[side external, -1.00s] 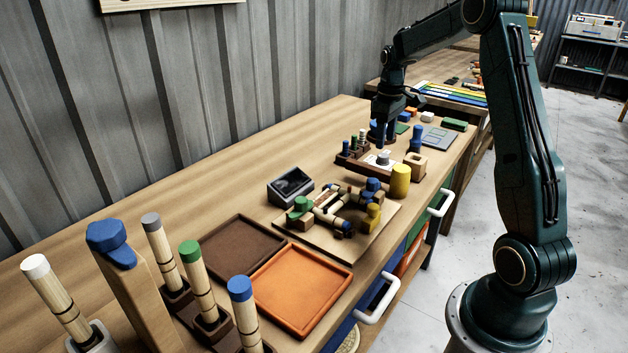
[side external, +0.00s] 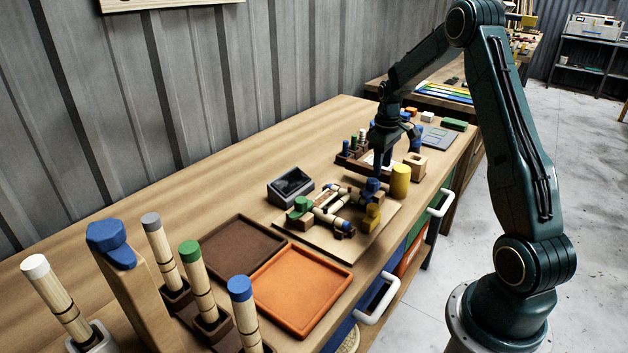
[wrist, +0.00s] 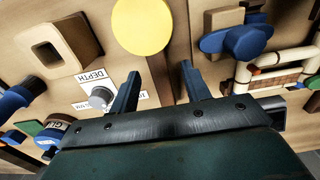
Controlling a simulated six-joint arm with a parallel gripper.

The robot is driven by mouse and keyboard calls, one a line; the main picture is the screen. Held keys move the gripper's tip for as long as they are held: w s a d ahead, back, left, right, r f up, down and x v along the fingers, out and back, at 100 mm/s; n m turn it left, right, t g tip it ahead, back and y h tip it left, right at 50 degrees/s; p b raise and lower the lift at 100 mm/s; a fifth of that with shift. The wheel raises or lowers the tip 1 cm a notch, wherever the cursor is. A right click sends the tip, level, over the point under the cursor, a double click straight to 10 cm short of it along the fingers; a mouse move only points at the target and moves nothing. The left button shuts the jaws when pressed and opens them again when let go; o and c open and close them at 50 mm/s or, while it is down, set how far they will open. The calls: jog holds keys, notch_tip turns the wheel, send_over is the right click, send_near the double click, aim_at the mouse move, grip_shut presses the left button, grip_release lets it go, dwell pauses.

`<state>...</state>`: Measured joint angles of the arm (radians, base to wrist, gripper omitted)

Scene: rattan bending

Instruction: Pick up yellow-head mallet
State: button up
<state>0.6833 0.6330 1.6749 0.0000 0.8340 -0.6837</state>
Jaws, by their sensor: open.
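My gripper (side external: 383,168) is open and points down, left of and behind the yellow cylinder.
A board with a rattan frame and colored clamps (side external: 290,232) lies in front of my gripper. A wooden block with a hole (side external: 416,165) and a depth dial (wrist: 100,97) are close by. A brown tray (side external: 240,247) and an orange tray (side external: 300,290) lie nearer the camera.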

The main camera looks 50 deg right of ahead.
aim_at(381, 178)
jog(key=shift+f, duration=0.2)
jog(key=shift+d+f, duration=0.1)
jog(key=shift+f, duration=2.45)
grip_shut()
